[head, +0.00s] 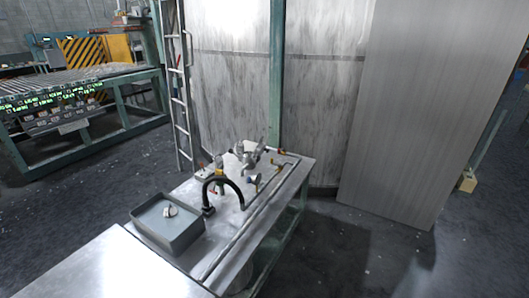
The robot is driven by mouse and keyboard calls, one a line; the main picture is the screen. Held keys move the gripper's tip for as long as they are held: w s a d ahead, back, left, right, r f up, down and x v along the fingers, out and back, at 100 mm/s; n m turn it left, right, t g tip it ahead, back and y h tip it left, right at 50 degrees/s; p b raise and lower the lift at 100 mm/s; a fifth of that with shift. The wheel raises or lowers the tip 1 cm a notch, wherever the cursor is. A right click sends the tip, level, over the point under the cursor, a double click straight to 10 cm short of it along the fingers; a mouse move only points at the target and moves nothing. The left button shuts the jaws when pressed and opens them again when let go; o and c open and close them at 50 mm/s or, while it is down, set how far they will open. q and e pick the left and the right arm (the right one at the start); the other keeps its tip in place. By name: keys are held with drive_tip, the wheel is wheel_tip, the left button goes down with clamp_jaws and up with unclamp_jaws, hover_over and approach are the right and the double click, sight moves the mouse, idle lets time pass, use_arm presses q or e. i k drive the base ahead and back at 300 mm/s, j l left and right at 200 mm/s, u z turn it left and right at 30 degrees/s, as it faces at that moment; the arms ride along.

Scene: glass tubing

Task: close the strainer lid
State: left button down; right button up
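A grey metallic fitting (247,152) stands at the far end of a steel bench (232,222). It may be the strainer, but it is too small to tell, and I cannot make out whether a lid on it is open or shut. A black curved pipe (225,180) rises from the bench in front of it. Neither of my grippers shows in the head view.
A grey tray (182,240) on the bench's left side holds a small white item (170,211). A thin pipe (240,232) runs along the bench's right side. A plain steel table (95,268) is at lower left. A ladder (180,100) and tall panel (395,110) stand behind.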

sight(264, 150)
drive_tip(key=i+l+u, duration=0.1)
drive_tip(key=u, duration=0.3)
drive_tip(key=i+l+u, duration=0.1)
drive_tip(key=l+u, duration=0.15)
drive_tip(key=u, duration=0.2)
drive_tip(key=l+u, duration=0.2)
drive_tip(key=u, duration=0.2)
drive_tip(key=i+l+u, duration=0.15)
drive_tip(key=l+u, duration=0.15)
drive_tip(key=l, duration=1.1)
drive_tip(key=l+u, duration=0.3)
drive_tip(key=l, duration=1.05)
